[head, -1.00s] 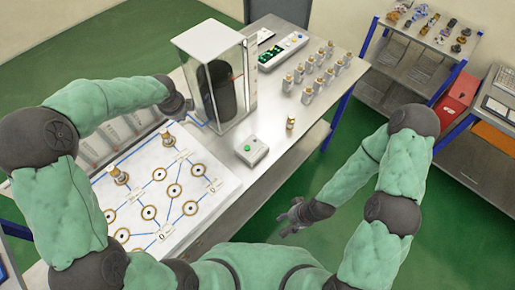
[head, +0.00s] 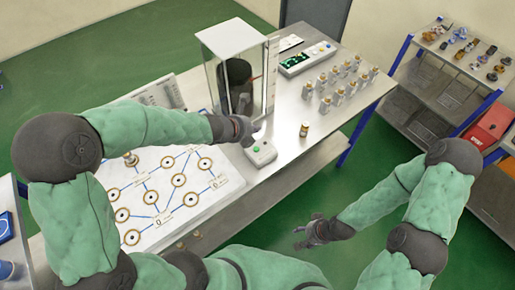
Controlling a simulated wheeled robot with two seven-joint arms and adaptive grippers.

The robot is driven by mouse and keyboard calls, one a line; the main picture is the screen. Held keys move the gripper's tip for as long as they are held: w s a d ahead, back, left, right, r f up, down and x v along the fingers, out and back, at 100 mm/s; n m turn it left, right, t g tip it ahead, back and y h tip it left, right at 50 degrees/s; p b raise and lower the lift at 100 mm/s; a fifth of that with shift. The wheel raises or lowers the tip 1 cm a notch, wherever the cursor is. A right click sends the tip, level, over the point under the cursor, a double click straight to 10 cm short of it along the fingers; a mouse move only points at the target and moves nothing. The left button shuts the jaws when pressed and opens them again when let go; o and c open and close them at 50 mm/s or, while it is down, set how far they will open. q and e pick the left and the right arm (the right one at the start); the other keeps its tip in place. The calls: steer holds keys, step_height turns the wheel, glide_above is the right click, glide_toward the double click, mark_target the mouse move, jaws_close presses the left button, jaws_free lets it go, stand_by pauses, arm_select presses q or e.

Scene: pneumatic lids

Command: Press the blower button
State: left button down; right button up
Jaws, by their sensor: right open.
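The white button box (head: 262,154) lies on the metal table, with a green button (head: 257,148) on its top. My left gripper (head: 247,130) is just behind and above the box, in front of the clear case. Its fingers are small and dark here, so I cannot tell whether they are open or shut, or whether they touch the box. My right gripper (head: 302,236) is open and empty, low over the green floor in front of the table.
A clear case (head: 262,78) with a dark cylinder (head: 236,84) stands behind the box. A white board (head: 205,209) with ringed holes lies to the left. A brass-coloured piece (head: 304,130) and several capped bottles (head: 338,97) stand to the right.

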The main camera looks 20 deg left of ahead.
mark_target(254, 149)
arm_select(q)
step_height(254, 149, down, 8)
steer(key=b, duration=0.7)
steer(key=shift+f+b, duration=0.45)
steer(key=shift+b, duration=0.2)
stand_by(0.9)
steer(key=shift+f+b, duration=0.4)
steer(key=shift+b, duration=0.05)
steer(key=shift+f+b, duration=0.4)
steer(key=shift+b, duration=0.05)
stand_by(0.6)
stand_by(0.4)
steer(key=shift+r+p, duration=0.75)
steer(key=shift+r, duration=0.1)
